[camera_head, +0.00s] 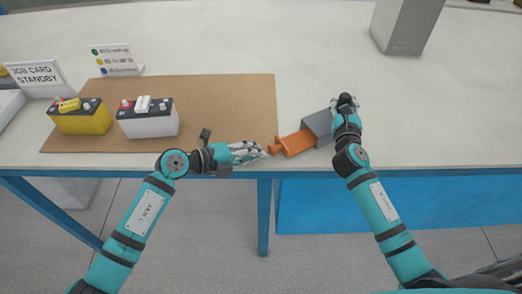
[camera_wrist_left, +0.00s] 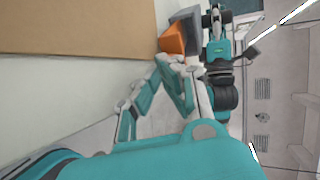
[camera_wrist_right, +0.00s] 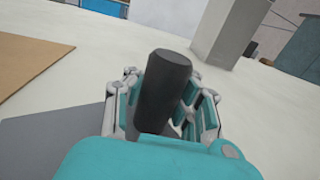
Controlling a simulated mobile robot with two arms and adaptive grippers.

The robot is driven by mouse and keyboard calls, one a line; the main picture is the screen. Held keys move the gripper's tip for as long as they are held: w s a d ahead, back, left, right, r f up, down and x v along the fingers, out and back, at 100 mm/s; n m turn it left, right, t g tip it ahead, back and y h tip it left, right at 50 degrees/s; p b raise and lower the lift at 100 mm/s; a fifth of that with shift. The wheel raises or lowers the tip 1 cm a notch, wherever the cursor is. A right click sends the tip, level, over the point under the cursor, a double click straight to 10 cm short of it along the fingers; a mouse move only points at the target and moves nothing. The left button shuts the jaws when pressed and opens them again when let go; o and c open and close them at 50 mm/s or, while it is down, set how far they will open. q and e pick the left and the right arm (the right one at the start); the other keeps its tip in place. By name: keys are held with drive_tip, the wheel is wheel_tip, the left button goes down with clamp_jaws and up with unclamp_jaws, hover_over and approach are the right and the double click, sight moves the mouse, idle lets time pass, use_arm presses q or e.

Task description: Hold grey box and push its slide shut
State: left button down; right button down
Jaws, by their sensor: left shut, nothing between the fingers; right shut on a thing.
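The grey box (camera_head: 318,126) lies at the table's front edge. Its orange slide (camera_head: 298,143) sticks out of its left end. My right gripper (camera_head: 346,102) is shut on the box's dark upright handle (camera_wrist_right: 163,88); the box's grey top (camera_wrist_right: 45,130) shows beside it in the right wrist view. My left gripper (camera_head: 264,152) is shut and empty, its fingertips just left of the slide's outer end. I cannot tell whether they touch it. In the left wrist view the slide (camera_wrist_left: 173,40) and the box (camera_wrist_left: 187,18) are beyond the fingertips.
A brown mat (camera_head: 215,100) lies left of the box, with a yellow battery (camera_head: 82,121) and a white battery (camera_head: 150,124) on it. A grey block (camera_head: 405,28) stands at the back right. Small signs (camera_head: 38,74) stand at the left. The table right of my right gripper is clear.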

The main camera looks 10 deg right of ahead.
sight(281, 142)
use_arm(q)
drive_tip(key=shift+r+x, duration=0.2)
drive_tip(key=shift+x, duration=0.7)
drive_tip(key=shift+d, duration=0.2)
drive_tip(key=d, duration=0.2)
drive_tip(key=w+d, duration=0.1)
drive_tip(key=d, duration=0.4)
drive_tip(key=shift+w+d, duration=0.25)
drive_tip(key=shift+w, duration=0.1)
drive_tip(key=shift+d, duration=0.3)
use_arm(e)
drive_tip(key=shift+a, duration=0.2)
use_arm(q)
drive_tip(key=shift+d, duration=0.1)
drive_tip(key=v, duration=1.2)
drive_tip(key=shift+a, duration=0.25)
use_arm(e)
drive_tip(key=shift+d, duration=0.2)
use_arm(q)
drive_tip(key=shift+w, duration=0.1)
